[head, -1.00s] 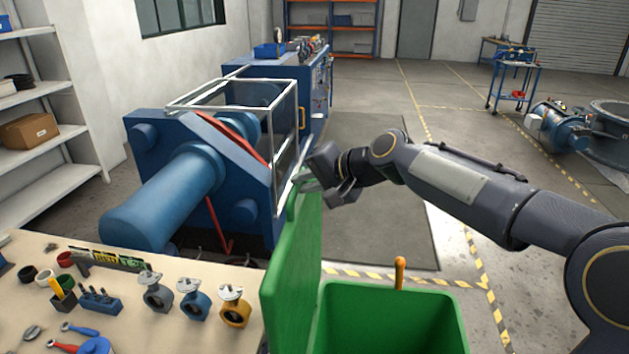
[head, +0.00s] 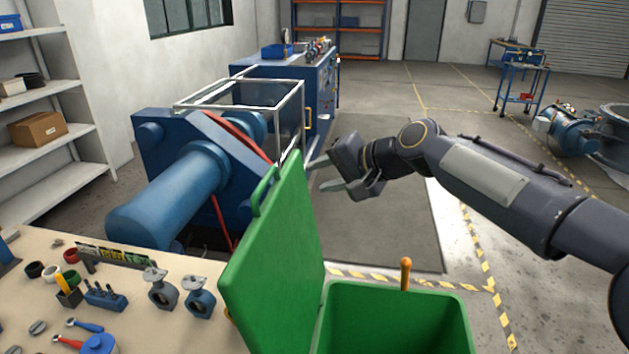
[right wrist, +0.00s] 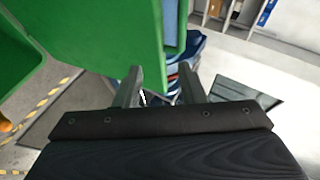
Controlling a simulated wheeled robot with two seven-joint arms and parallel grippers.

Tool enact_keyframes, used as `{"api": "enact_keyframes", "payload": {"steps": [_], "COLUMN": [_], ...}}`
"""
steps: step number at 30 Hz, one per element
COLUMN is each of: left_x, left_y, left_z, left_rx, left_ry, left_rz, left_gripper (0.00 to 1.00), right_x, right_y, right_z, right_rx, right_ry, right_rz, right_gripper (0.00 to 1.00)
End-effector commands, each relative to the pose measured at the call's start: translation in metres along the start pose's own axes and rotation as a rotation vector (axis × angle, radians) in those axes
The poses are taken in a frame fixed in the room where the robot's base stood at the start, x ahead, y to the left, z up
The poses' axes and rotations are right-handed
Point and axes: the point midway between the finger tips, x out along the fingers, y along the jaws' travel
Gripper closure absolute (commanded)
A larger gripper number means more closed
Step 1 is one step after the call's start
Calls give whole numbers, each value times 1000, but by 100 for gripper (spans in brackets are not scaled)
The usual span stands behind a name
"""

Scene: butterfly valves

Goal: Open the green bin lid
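The green bin (head: 400,318) stands at the bottom of the head view, and its inside shows. Its green lid (head: 275,265) is swung up and leans back to the left, over the workbench edge, with a handle (head: 264,190) on its upper left edge. My right gripper (head: 324,174) is open and empty, just right of the lid's top corner and apart from it in the head view. In the right wrist view the lid (right wrist: 100,35) fills the upper left, and the two fingers stand apart with nothing between them. My left gripper is not in view.
The workbench (head: 190,262) at the left holds butterfly valves (head: 200,297), small tools and coloured rings. A large blue machine (head: 180,190) stands behind the lid. An orange-handled thing (head: 405,272) stands at the bin's back rim. The floor behind the bin is clear.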

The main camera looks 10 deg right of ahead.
Motion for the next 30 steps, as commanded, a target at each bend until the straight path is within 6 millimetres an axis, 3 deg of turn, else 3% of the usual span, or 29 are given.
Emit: {"api": "enact_keyframes", "payload": {"steps": [3, 9, 18, 21, 23, 26, 30], "left_x": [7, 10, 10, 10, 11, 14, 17], "left_y": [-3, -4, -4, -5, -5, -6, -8], "left_z": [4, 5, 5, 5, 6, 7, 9], "left_rx": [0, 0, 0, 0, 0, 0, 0], "left_ry": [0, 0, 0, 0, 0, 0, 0], "left_rz": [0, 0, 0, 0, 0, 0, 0], "left_gripper": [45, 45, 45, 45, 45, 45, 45], "right_x": [-21, -42, -45, -48, -56, -76, -104], "right_y": [1, 0, -1, 3, 13, 43, 92], "right_z": [0, 0, 0, 2, 6, 23, 55], "right_rx": [0, 0, 1, -4, -18, -63, -133], "right_ry": [4, 3, 1, 2, 7, 15, 17], "right_rz": [-3, -3, -2, 4, 20, 68, 148], "right_gripper": [64, 64, 64, 77, 85, 98, 100]}}
